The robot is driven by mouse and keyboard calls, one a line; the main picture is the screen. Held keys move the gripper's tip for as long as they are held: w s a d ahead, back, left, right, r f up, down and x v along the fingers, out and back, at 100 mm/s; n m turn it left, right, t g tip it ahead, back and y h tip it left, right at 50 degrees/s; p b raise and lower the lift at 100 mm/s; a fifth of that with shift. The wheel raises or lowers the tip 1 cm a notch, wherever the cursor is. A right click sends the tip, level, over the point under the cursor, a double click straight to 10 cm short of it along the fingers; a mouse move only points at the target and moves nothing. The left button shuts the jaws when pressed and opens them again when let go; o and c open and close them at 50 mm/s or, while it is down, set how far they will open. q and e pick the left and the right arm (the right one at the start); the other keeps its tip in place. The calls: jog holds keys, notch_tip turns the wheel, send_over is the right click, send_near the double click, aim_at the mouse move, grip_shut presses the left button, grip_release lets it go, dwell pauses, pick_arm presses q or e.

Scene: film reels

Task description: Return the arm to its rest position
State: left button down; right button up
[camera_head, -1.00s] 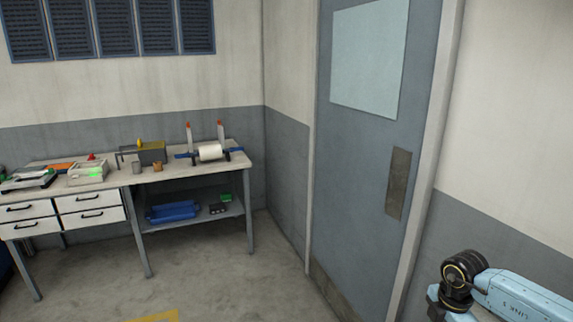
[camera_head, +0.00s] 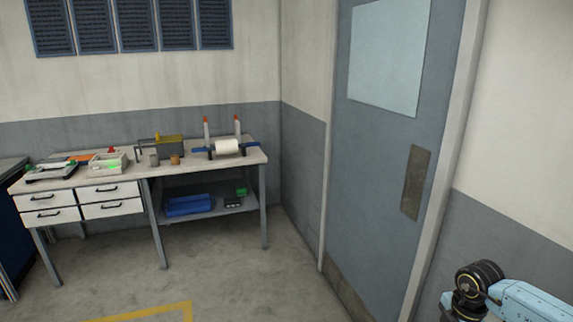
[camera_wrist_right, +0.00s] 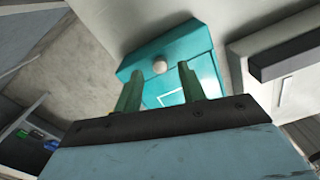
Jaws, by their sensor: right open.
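My right arm (camera_head: 510,298) shows at the lower right of the head view as light blue links with a black joint. Its gripper is out of that view. In the right wrist view my right gripper (camera_wrist_right: 158,90) has two green fingers standing apart with a gap between them. Nothing is held between the fingers. Beyond them is a teal cabinet or box (camera_wrist_right: 192,50) with a round pale knob (camera_wrist_right: 160,67). The fingers overlap its front in the picture; I cannot tell how far off it is. My left gripper is not in view.
A workbench (camera_head: 140,172) with white drawers stands against the far wall. It carries a white roll (camera_head: 227,146) and small devices; blue bins (camera_head: 188,205) sit on its lower shelf. A grey door (camera_head: 375,150) is right of it. The concrete floor (camera_head: 240,270) ahead is clear.

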notch_tip(320, 180, up, 11)
notch_tip(320, 180, down, 12)
jog(key=shift+f, duration=0.1)
jog(key=shift+f+n+b, duration=0.6)
jog(key=shift+f+n, duration=0.05)
jog(key=shift+n, duration=0.05)
jog(key=n+b, duration=0.3)
jog(key=n, duration=0.2)
jog(key=n+b, duration=0.2)
jog(key=n, duration=0.2)
jog(key=shift+r+n, duration=0.1)
jog(key=shift+n, duration=0.3)
jog(key=n+b, duration=0.2)
jog(key=n, duration=0.3)
jog(key=shift+n, duration=0.3)
jog(key=n+b, duration=0.1)
jog(key=n, duration=0.3)
jog(key=shift+b, duration=0.3)
jog(key=shift+r+n, duration=0.1)
jog(key=shift+n, duration=0.6)
